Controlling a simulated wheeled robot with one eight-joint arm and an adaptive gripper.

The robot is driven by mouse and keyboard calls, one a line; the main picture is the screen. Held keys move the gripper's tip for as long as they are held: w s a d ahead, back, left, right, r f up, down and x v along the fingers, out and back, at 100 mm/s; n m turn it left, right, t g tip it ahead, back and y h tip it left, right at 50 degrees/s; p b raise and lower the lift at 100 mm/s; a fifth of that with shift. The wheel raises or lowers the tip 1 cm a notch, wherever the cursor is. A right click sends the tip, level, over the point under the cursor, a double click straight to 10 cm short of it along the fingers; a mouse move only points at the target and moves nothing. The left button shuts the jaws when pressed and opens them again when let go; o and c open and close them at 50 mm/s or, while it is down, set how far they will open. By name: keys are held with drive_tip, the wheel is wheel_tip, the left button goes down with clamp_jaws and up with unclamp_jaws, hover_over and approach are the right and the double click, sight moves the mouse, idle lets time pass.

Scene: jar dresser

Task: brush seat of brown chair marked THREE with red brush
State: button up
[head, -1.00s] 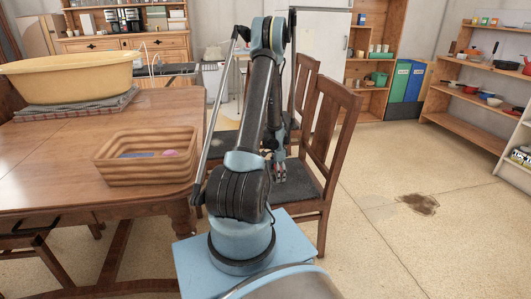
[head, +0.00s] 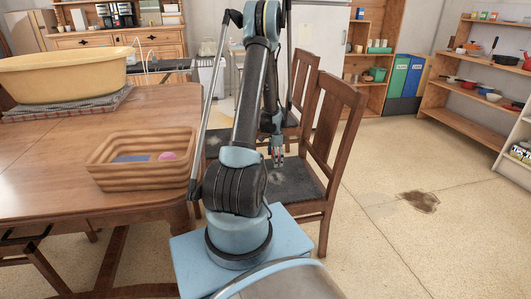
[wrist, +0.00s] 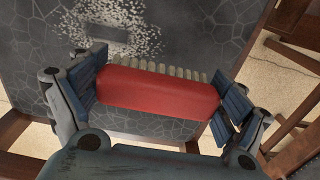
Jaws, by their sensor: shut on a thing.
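My gripper (head: 277,162) is over the dark seat (head: 295,190) of the nearer brown wooden chair (head: 333,130). In the wrist view my gripper (wrist: 160,95) is shut on the red brush (wrist: 158,92), one finger at each end of it. The brush's pale bristles (wrist: 155,68) show along its far edge. The cracked dark seat also shows in the wrist view (wrist: 205,40), with a speckled whitish patch (wrist: 140,35) beyond the brush and a darker smear in it. I cannot tell whether the bristles touch the seat. No THREE mark is readable.
A wooden table (head: 60,150) stands on the left, with a woven basket (head: 140,175) and a yellow tub (head: 65,72) on it. A second brown chair (head: 304,90) stands behind the nearer one. The floor on the right is open, with a dark stain (head: 420,200).

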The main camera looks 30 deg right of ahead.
drive_tip(key=shift+d+r, duration=0.15)
drive_tip(key=shift+r, duration=2.35)
